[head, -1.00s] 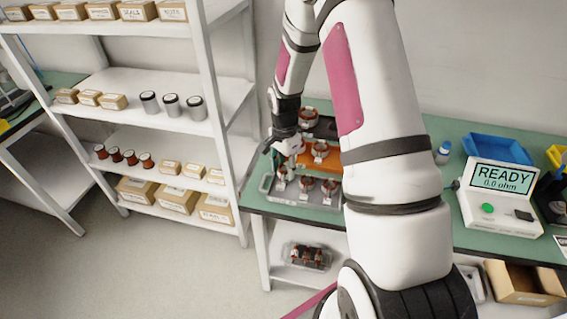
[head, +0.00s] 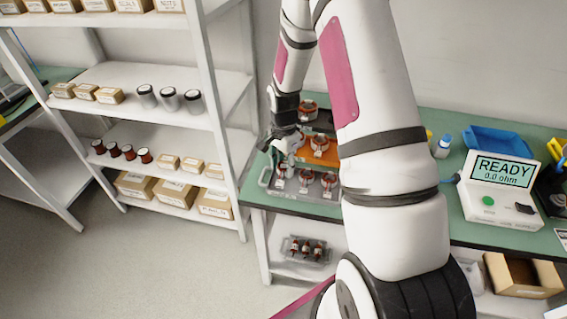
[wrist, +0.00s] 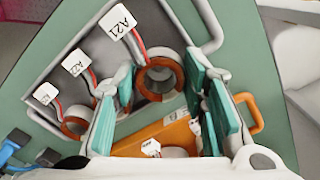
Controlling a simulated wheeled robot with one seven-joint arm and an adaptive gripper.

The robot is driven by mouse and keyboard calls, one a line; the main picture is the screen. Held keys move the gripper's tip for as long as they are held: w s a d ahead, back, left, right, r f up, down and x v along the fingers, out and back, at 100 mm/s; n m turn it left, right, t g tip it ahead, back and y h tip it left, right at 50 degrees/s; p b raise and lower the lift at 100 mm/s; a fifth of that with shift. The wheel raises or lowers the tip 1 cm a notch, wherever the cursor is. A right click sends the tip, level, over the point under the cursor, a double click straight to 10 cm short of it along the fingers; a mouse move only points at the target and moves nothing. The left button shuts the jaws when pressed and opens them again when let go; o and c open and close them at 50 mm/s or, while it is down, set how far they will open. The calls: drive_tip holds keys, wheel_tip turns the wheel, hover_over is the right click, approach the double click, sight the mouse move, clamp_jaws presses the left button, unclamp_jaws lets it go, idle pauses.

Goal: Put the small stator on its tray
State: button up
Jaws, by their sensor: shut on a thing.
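My gripper (wrist: 158,88) reaches over the far-right part of a grey tray in the wrist view. Its teal-padded fingers are on either side of a copper-wound stator ring (wrist: 151,94) with a white A21 tag, and are shut on it. The ring is at the grey tray (wrist: 115,50); whether it rests fully on the tray floor I cannot tell. Two other tagged stators, one (wrist: 75,128) plainer to see, sit in a row to the left. In the head view my gripper (head: 287,158) is above the grey tray (head: 268,180), partly hidden by my arm.
An orange tray (wrist: 180,133) with a stator lies beside the grey one, and a darker tray with a stator is behind it. A meter (head: 500,205) reading READY and a blue bin (head: 497,142) stand on the green bench at right. Shelving is at left.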

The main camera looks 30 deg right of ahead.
drive_tip(key=shift+f, duration=0.45)
idle(0.3)
drive_tip(key=o, duration=1.1)
drive_tip(key=shift+r+p, duration=0.65)
drive_tip(key=shift+r, duration=1.85)
drive_tip(key=o, duration=0.6)
drive_tip(key=shift+c, duration=0.2)
